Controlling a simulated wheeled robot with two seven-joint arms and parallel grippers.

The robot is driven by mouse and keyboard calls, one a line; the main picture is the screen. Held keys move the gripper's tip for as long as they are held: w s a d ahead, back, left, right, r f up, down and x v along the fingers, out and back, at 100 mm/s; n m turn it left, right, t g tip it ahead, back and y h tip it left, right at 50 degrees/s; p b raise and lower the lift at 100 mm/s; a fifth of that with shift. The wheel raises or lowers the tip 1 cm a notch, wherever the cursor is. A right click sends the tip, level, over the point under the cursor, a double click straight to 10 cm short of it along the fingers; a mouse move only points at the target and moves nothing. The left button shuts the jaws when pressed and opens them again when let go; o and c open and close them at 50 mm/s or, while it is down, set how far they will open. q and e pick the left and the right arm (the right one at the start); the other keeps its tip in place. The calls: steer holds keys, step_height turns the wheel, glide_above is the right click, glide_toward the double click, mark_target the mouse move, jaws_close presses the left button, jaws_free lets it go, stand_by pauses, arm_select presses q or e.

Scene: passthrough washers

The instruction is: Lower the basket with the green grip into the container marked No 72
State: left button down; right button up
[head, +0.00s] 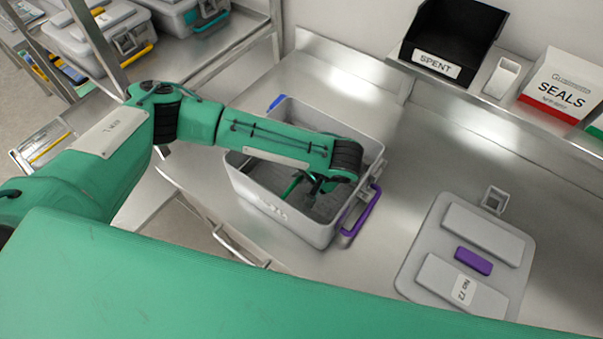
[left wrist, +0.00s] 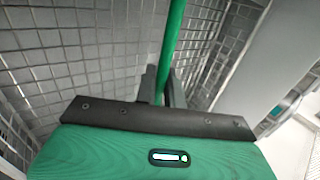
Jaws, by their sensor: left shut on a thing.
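A grey open container (head: 285,222) stands on the steel bench, with a purple handle (head: 362,211) at its right end. A faint marking on its front is too small to read. A grey lid (head: 423,240) with a purple grip and a label "No 72" lies flat to its right. My left gripper (head: 314,187) points down inside the container's opening. It is shut on the green grip (left wrist: 173,45) of a wire-mesh basket (left wrist: 85,50). In the head view the basket is mostly hidden by my arm and the container's walls. I cannot tell whether it touches the floor.
A black "SPENT" bin (head: 452,38), a small white cup (head: 502,77) and a "SEALS" box (head: 562,88) stand on a raised ledge at the back right. A rack (head: 225,42) with other containers is at the left. Bench between container and lid is clear.

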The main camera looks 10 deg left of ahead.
arm_select(q)
steer(key=shift+f, duration=0.4)
stand_by(0.6)
steer(key=c, duration=1.4)
jaws_free()
steer(key=o, duration=0.5)
steer(key=shift+s, duration=0.15)
steer(key=shift+f, duration=0.1)
steer(key=shift+s, duration=0.1)
steer(key=shift+c, duration=0.5)
steer(key=shift+o, duration=0.4)
steer(key=shift+w+r+p, duration=0.2)
steer(key=shift+r+p, duration=3.4)
steer(key=shift+p, duration=0.15)
